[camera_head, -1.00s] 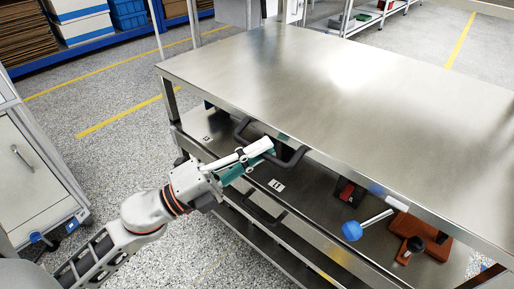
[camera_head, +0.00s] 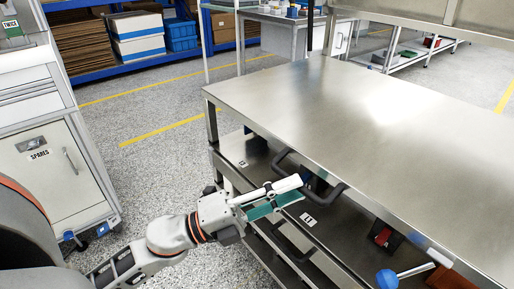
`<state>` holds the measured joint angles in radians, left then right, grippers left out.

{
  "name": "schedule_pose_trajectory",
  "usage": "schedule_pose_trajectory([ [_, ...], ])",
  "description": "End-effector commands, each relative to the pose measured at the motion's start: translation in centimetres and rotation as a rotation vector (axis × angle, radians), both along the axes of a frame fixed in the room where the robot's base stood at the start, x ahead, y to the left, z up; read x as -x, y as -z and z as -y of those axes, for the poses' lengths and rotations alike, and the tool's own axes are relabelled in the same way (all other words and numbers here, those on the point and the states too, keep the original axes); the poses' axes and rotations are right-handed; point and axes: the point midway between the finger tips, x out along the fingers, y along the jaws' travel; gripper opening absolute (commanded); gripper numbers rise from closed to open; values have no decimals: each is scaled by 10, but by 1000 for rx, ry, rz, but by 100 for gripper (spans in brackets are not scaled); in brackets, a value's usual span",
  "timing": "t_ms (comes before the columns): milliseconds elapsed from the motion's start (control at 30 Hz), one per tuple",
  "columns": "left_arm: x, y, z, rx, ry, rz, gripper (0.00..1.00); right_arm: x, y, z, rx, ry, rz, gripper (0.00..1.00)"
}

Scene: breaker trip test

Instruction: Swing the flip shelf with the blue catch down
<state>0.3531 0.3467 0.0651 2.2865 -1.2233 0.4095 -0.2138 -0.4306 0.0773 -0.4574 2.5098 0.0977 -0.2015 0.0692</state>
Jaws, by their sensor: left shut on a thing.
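My left gripper (camera_head: 291,188), with long white and teal fingers, reaches in from the lower left. It is shut on the middle of a dark bar handle (camera_head: 334,188) under the near edge of the steel table; the fingers hide part of the bar. A lever with a blue ball knob (camera_head: 388,279) sticks out below the table edge at the lower right, apart from the gripper. I cannot tell if it is the blue catch. A flip shelf cannot be made out for certain. My right gripper is not in view.
The steel table (camera_head: 340,110) has a bare top. A second dark handle (camera_head: 291,241) sits lower down, below a small white label (camera_head: 309,220). A red part (camera_head: 383,236) is under the table. A spares cabinet (camera_head: 55,165) stands left, with open floor between.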

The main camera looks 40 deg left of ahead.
Motion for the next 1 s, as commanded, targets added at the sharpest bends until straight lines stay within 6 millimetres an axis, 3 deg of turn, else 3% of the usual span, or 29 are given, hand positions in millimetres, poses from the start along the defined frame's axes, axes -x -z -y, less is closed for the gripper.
schedule_pose_trajectory([
  [100,18,15,-12,0,-5,-18,18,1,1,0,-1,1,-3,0],
  [500,76,28,-45,1,0,-9,18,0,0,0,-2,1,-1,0],
  [1000,86,30,-51,0,2,-3,18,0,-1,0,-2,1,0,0],
])
